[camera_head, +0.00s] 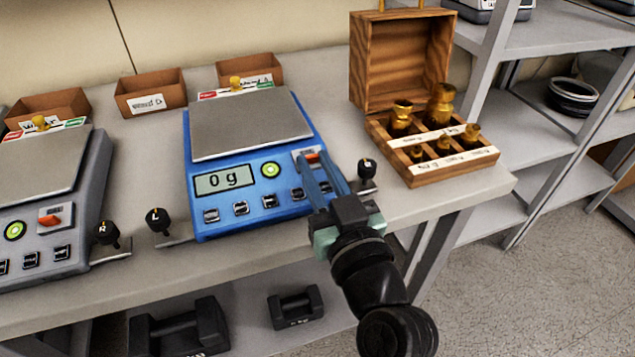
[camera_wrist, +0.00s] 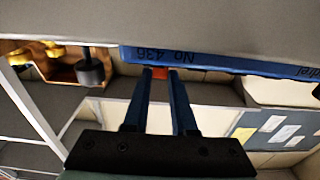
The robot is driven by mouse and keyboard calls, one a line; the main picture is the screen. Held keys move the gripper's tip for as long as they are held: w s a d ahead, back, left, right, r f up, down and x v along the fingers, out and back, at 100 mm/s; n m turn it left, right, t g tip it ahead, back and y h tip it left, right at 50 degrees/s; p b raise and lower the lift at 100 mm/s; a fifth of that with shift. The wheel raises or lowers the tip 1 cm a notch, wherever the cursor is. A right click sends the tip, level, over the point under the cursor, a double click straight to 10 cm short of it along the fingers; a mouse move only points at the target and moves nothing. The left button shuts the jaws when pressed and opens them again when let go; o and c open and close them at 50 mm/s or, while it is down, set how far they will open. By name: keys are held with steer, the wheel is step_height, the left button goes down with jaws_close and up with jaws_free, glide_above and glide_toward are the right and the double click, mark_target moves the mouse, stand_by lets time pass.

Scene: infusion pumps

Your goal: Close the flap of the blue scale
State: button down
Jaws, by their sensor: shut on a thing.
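The blue scale (camera_head: 243,221) stands on the table with a grey weighing plate (camera_head: 245,122) on top. Its display (camera_head: 223,181) reads 0 g. A small red piece (camera_head: 312,156) sits in a light panel at its front right; I cannot tell whether this is the flap itself. My gripper (camera_head: 318,164) reaches over that corner with its blue fingers at the red piece. The wrist view shows the red piece (camera_wrist: 160,73) between the fingertips, against the edge of the blue scale (camera_wrist: 205,58). My gripper is shut on it. The fingers partly hide the panel.
Black knobs (camera_head: 157,220) and (camera_head: 367,168) flank the blue scale at its front corners. A grey scale (camera_head: 75,235) stands at left. An open wooden box (camera_head: 445,178) with brass weights is at right. Cardboard boxes (camera_head: 150,92) stand behind.

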stand_by(0.4)
steer(key=c, duration=0.7)
jaws_free()
steer(key=shift+s+f, duration=0.1)
steer(key=shift+b+v, duration=0.85)
steer(key=shift+v, duration=5.6)
steer(key=shift+f, duration=0.1)
